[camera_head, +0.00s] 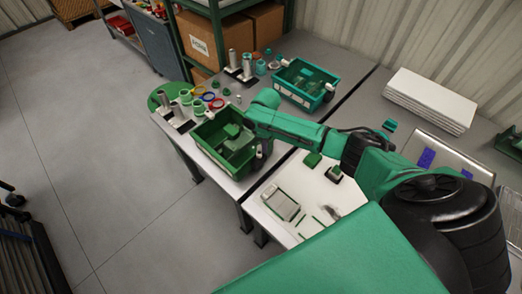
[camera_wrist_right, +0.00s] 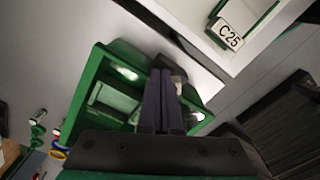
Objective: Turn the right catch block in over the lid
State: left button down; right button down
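A green bin (camera_head: 212,162) stands on the left table, with green pieces and a pale panel visible inside its rim; I cannot clearly tell a lid from its inside. It also shows in the right wrist view (camera_wrist_right: 84,92). My right gripper (camera_head: 262,150) is at the bin's right end. In the right wrist view its two dark fingers (camera_wrist_right: 161,92) are together, over the bin's near wall. A small grey piece (camera_wrist_right: 178,84) shows beside the fingertips; it may be the right catch block, but the fingers partly hide it and I cannot tell contact. My left gripper is out of view.
A teal bin (camera_head: 316,101) stands further back. Metal cylinders (camera_head: 233,58) and coloured rings (camera_head: 208,96) are behind the green bin. A white board with a grey tray (camera_head: 281,204) lies to the front right. White panels (camera_head: 430,100) are stacked far right.

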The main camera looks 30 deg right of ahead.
jog(key=shift+w+a, duration=0.2)
jog(key=shift+w, duration=0.2)
jog(key=shift+a, duration=0.2)
dwell(0.3)
notch_tip(320, 180, up, 5)
jog(key=p, duration=0.5)
notch_tip(320, 180, up, 2)
jog(key=p, duration=0.2)
jog(key=shift+d+r+p, duration=0.1)
jog(key=shift+p, duration=0.2)
